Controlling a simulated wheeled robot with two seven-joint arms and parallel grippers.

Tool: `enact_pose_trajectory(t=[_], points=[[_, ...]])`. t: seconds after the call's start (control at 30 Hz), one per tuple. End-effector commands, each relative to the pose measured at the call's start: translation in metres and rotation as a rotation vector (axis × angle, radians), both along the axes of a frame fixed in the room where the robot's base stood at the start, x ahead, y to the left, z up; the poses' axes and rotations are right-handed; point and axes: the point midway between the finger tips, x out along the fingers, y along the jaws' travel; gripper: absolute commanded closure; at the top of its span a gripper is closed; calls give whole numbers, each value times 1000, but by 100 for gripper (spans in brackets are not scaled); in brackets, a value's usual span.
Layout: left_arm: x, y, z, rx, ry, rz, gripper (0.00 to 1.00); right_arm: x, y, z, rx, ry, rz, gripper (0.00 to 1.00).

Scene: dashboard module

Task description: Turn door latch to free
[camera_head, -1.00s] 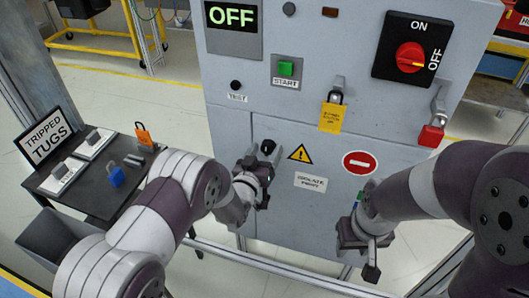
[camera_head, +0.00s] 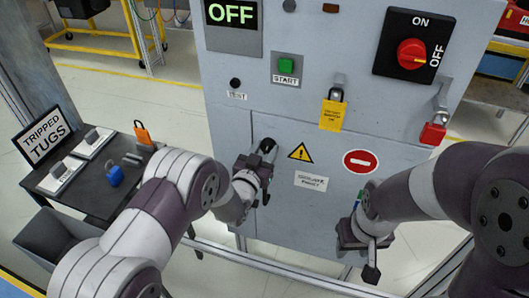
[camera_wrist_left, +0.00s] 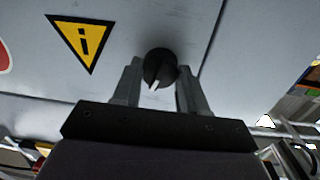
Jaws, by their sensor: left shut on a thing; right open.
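The door latch (camera_wrist_left: 159,66) is a round black knob with a white pointer mark on the grey cabinet door (camera_head: 300,225). In the left wrist view it sits between the two fingers of my left gripper (camera_wrist_left: 157,82), which is shut on it. In the head view my left gripper (camera_head: 264,158) covers part of the latch (camera_head: 267,145), left of the yellow warning triangle. My right gripper (camera_head: 370,258) is open and empty in front of the door's lower right part.
A red rotary switch (camera_head: 411,54) points towards OFF, and the display (camera_head: 231,13) reads OFF. Padlocks with a yellow tag (camera_head: 333,115) and a red body (camera_head: 432,133) hang on the cabinet. A dark table (camera_head: 95,200) with locks and a sign stands at the left.

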Motion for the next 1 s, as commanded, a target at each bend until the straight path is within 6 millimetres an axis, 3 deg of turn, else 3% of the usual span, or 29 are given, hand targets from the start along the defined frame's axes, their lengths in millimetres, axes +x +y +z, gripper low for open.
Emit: enact_pose_trajectory(t=[1.0], points=[[-1,-3,-2,905,-293,-2,88,0,0,-31,0,0,0,57]])
